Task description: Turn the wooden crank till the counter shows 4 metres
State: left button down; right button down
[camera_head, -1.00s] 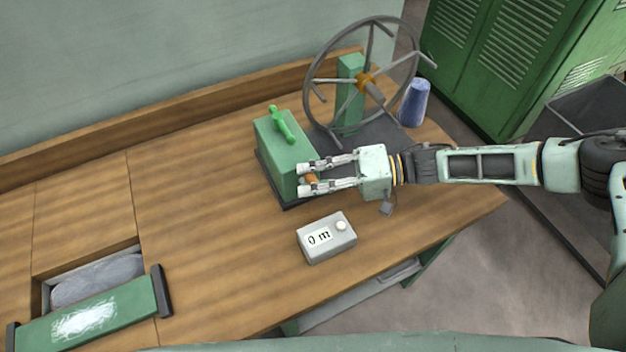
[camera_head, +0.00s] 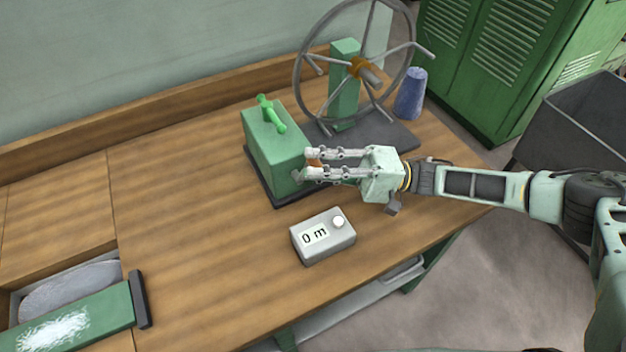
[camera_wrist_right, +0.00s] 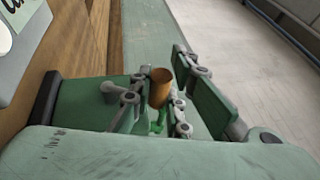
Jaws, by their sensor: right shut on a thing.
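The wooden crank handle (camera_wrist_right: 160,88) is a short brown cylinder on the side of the green box (camera_head: 273,150). My right gripper (camera_head: 310,165) is at the box's right face, shut on the handle; in the head view its fingers hide most of it. In the right wrist view the handle stands between the fingers (camera_wrist_right: 158,103). The counter (camera_head: 323,238) is a grey box in front of the green box, with a white round button; it reads "0 m". My left gripper is not in view.
A large spoked wheel (camera_head: 300,68) on a green post stands behind the gripper, with a blue cone (camera_head: 411,94) beside it. The left tabletop (camera_head: 180,200) is clear. Green lockers (camera_head: 500,60) stand back right.

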jog(key=shift+w+d+f+m+y+b, duration=0.15)
jog(key=shift+d+f+m+y+b, duration=0.4)
jog(key=shift+y+b, duration=0.6)
jog(key=shift+a+r+h, duration=0.1)
jog(key=shift+h, duration=0.15)
jog(key=c, duration=1.7)
grip_release()
jog(key=shift+r, duration=0.1)
jog(key=shift+o, duration=0.2)
jog(key=d+f, duration=0.2)
jog(key=d, duration=1.4)
jog(key=shift+s+d, duration=0.25)
jog(key=shift+d, duration=0.1)
